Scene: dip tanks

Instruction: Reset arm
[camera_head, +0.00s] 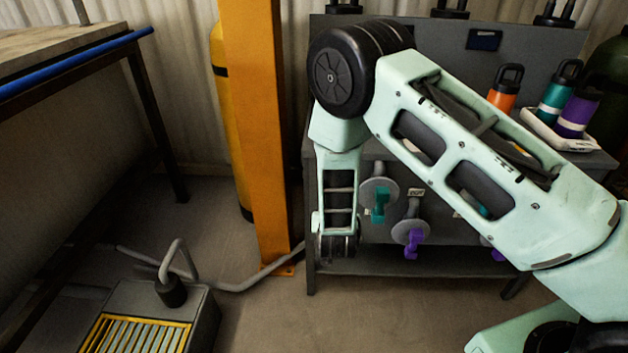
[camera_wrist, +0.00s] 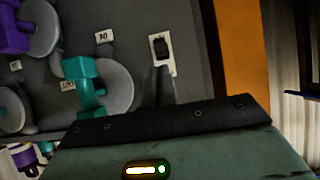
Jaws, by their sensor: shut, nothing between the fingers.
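My pale green arm (camera_head: 470,150) rises from the lower right to a black elbow joint, then hangs down in front of the grey tank stand (camera_head: 450,262). My gripper (camera_wrist: 158,72) shows in the wrist view as dark, narrow fingers, shut and empty, pointing at the grey panel. A white plate with a black switch (camera_wrist: 161,47) lies just beyond the fingertips. I cannot tell whether they touch it. In the head view my arm's lower end hides the fingers.
Teal (camera_head: 380,203) and purple (camera_head: 411,243) valve handles with grey discs stick out of the panel. An orange post (camera_head: 262,130) stands left of the stand. A grey box with a yellow grille (camera_head: 138,335) is lower left.

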